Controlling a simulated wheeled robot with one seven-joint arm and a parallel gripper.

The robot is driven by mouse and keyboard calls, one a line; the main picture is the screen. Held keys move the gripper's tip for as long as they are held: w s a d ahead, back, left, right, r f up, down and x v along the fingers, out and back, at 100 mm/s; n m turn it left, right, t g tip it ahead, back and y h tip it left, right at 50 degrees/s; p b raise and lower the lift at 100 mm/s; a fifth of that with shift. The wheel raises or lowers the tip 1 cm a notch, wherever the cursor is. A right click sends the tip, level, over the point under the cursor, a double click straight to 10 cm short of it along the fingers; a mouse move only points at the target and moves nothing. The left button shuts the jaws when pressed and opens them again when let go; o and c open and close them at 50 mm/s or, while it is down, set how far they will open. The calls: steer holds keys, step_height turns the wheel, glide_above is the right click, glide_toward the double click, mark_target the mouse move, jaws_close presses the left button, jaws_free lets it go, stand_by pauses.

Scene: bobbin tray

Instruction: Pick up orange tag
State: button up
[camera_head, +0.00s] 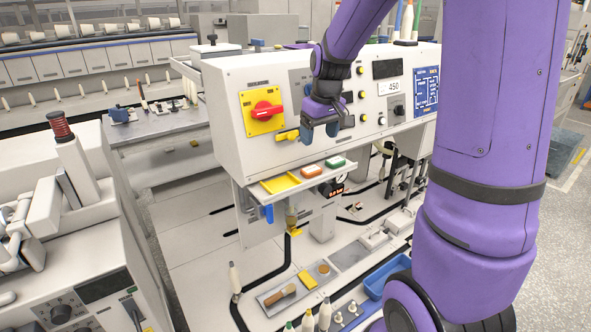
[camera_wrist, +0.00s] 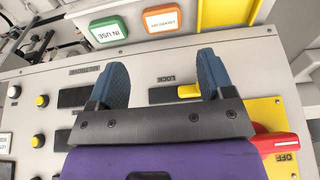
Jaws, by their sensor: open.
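The orange tag (camera_head: 311,171) lies on a narrow shelf under the front of the white control panel, between a green tag (camera_head: 336,162) and a yellow piece (camera_head: 280,183). My gripper (camera_head: 321,131) hangs in front of the panel, above the shelf and apart from the tag. In the wrist view my gripper (camera_wrist: 161,75) shows two blue fingers spread wide with nothing between them.
A red rotary switch (camera_head: 264,110) on a yellow plate is left of my gripper. A yellow lock knob (camera_wrist: 190,91) shows close to the right finger. The green tag (camera_wrist: 107,29) reads "IN USE". A worktable (camera_head: 185,225) with tools lies below the shelf.

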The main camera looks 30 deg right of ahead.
mark_target(312, 169)
steer(key=f, duration=0.3)
steer(key=w+f, duration=0.1)
steer(key=f, duration=0.3)
steer(key=w+f, duration=0.1)
steer(key=f, duration=0.3)
steer(key=shift+w+a, duration=0.15)
steer(key=shift+r, duration=0.1)
steer(key=c, duration=0.7)
